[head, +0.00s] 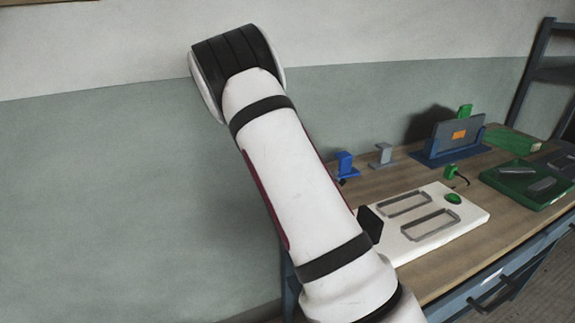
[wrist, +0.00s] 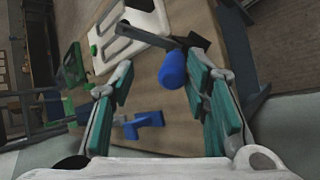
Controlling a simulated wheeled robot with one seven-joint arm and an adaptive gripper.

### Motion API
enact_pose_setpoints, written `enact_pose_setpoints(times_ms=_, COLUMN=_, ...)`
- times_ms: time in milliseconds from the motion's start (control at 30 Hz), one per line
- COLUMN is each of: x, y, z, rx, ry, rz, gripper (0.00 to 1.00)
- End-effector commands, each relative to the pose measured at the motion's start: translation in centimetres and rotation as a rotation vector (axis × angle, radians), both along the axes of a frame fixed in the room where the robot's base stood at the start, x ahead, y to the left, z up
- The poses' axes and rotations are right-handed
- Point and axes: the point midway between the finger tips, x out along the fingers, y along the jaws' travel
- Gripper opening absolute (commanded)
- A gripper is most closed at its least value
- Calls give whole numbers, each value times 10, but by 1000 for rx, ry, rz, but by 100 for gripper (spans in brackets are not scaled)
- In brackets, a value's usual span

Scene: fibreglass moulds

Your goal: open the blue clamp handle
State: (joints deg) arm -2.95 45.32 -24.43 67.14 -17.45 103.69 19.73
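The blue clamp handle (wrist: 172,70) shows in the wrist view as a rounded blue grip, near the tip of the right finger. It joins a dark grey metal part beside the white mould board (wrist: 128,38). My gripper (wrist: 160,63) is open, with teal pads on both fingers. The handle appears between the fingertips, nearer the right one; I cannot tell whether they touch. In the head view my arm hides the gripper and the handle.
A blue stand (head: 345,163) and a grey stand (head: 382,153) are at the back of the wooden table (head: 440,283). A blue holder (head: 455,148) with a grey panel stands further right. A green tray (head: 545,199) lies at the right. The left wall is bare.

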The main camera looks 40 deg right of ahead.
Motion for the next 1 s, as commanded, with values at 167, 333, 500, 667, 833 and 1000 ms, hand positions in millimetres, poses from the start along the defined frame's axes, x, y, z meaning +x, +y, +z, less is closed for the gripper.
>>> enact_pose_setpoints(times_ms=167, x=0, y=0, z=32, rx=-1, ry=-3, rz=1, gripper=42)
enact_pose_setpoints(times_ms=333, x=1, y=0, z=50, rx=0, ry=-2, rz=1, gripper=42)
enact_pose_setpoints(times_ms=500, x=0, y=0, z=56, rx=0, ry=0, rz=1, gripper=42)
enact_pose_setpoints(times_ms=667, x=0, y=0, z=56, rx=0, ry=0, rz=1, gripper=42)
enact_pose_setpoints(times_ms=833, x=0, y=1, z=57, rx=3, ry=-2, rz=3, gripper=10)
enact_pose_setpoints(times_ms=1000, x=-4, y=1, z=60, rx=21, ry=-16, rz=9, gripper=0)
